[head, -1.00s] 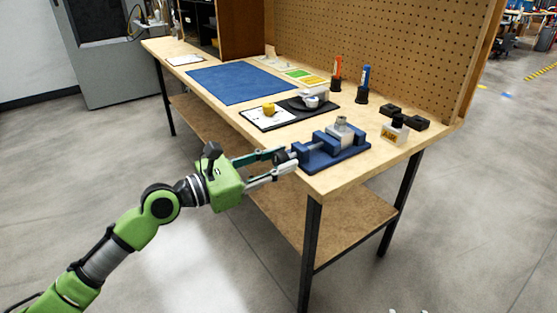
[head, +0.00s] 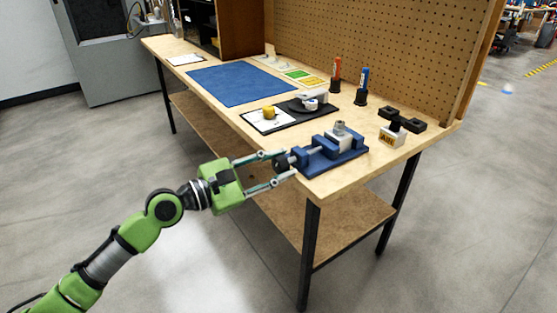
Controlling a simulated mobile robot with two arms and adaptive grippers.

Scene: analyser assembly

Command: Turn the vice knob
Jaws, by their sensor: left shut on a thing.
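The blue vice (head: 335,158) stands on the near right part of the workbench, with a grey metal part (head: 342,136) in its jaws. Its dark round knob (head: 281,164) sits at the left end of the screw, out past the bench's front edge. My left gripper (head: 285,165) reaches in from the left and is shut on the knob, one finger above and behind it, the other below and in front. The fingers partly hide the knob. My right gripper is not in view.
Red (head: 335,82) and blue (head: 362,92) bottles stand behind. A black tray (head: 290,119) and a blue mat (head: 240,83) lie further left. The floor in front is clear.

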